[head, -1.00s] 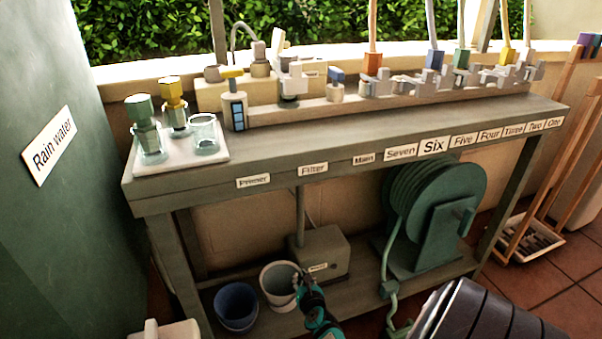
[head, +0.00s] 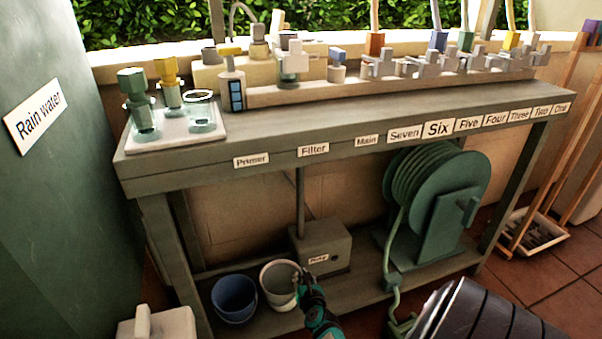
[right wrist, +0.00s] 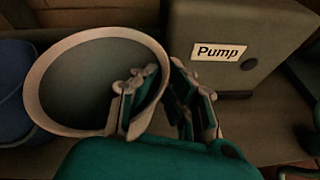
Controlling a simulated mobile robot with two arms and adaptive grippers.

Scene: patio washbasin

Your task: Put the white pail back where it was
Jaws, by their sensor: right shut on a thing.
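The white pail (head: 277,284) is on the lower shelf, upright, to the right of a blue pail (head: 235,299) and in front of the pump box. In the right wrist view the white pail (right wrist: 45,82) shows its open top. My right gripper (head: 299,278) is at the pail's right rim. In the right wrist view one finger of the right gripper (right wrist: 158,98) is inside the pail and the other is outside, shut on its wall. Whether the pail's base touches the shelf is hidden. My left gripper is not in view.
The pump box (head: 322,247) stands just behind and right of the white pail. A green hose reel (head: 440,205) stands farther right on the shelf. The bench top (head: 290,137) overhangs the shelf. A green rain-water tank (head: 60,220) is at the left.

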